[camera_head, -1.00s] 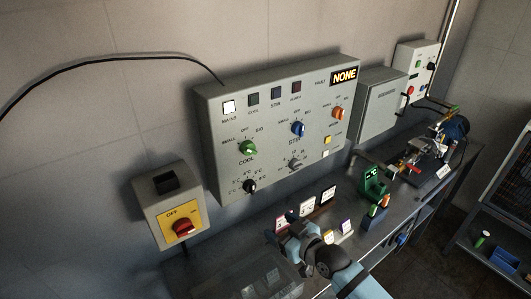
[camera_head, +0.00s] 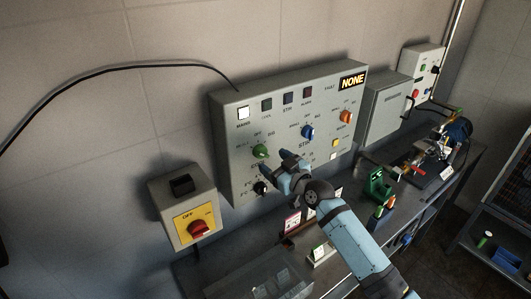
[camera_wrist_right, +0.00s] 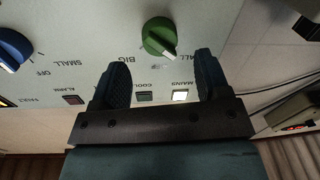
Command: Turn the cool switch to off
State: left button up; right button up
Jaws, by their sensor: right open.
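The green cool switch (camera_head: 260,151) is a round knob on the grey control panel, left of the blue stir knob. It also shows in the right wrist view (camera_wrist_right: 159,38), upside down, with its pale pointer angled to the lower right, away from the BIG label. My right gripper (camera_head: 277,163) is open and empty in front of the panel, just right of and below the green knob. In the wrist view its two fingers (camera_wrist_right: 160,70) are apart, with the knob beyond the tips and between their lines. My left gripper is not in view.
The blue stir knob (camera_head: 308,132) and orange knob (camera_head: 346,117) sit to the right. A black dial (camera_head: 261,188) is below. The lit mains lamp (camera_head: 243,112) is above. A red switch on a yellow plate (camera_head: 198,228) is at lower left. Cards and a green device (camera_head: 379,183) stand on the bench.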

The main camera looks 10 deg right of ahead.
aim_at(265, 155)
jog(key=shift+x, duration=2.15)
jog(key=shift+c, duration=0.2)
jog(key=c, duration=0.9)
